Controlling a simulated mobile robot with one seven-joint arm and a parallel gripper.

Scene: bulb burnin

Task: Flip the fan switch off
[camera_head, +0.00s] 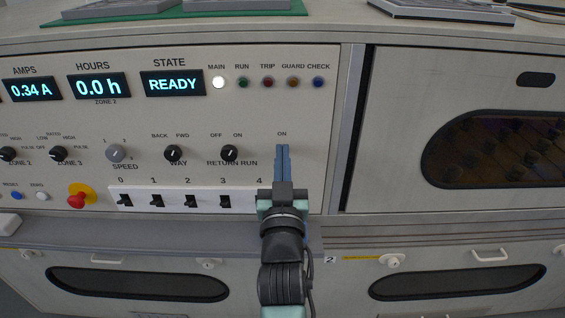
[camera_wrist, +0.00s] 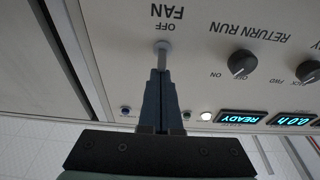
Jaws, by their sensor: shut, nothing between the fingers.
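The fan switch (camera_wrist: 163,47) is a small grey toggle beside the OFF and FAN lettering in the upside-down wrist view. Its rounded end shows close to the word OFF. My gripper (camera_wrist: 160,72) is shut, with its blue-grey fingertips right at the switch; I cannot tell whether they touch it. In the head view my gripper (camera_head: 282,147) points up the panel just below the ON label. There the fingers and wrist hide the switch and its lower lettering.
Left of my gripper are the RETURN RUN knob (camera_head: 229,153), the WAY knob (camera_head: 172,153) and a row of black rocker switches (camera_head: 191,200). A red stop button (camera_head: 77,201) is further left. The state display (camera_head: 173,84) reads READY. A ledge (camera_head: 170,236) runs below the panel.

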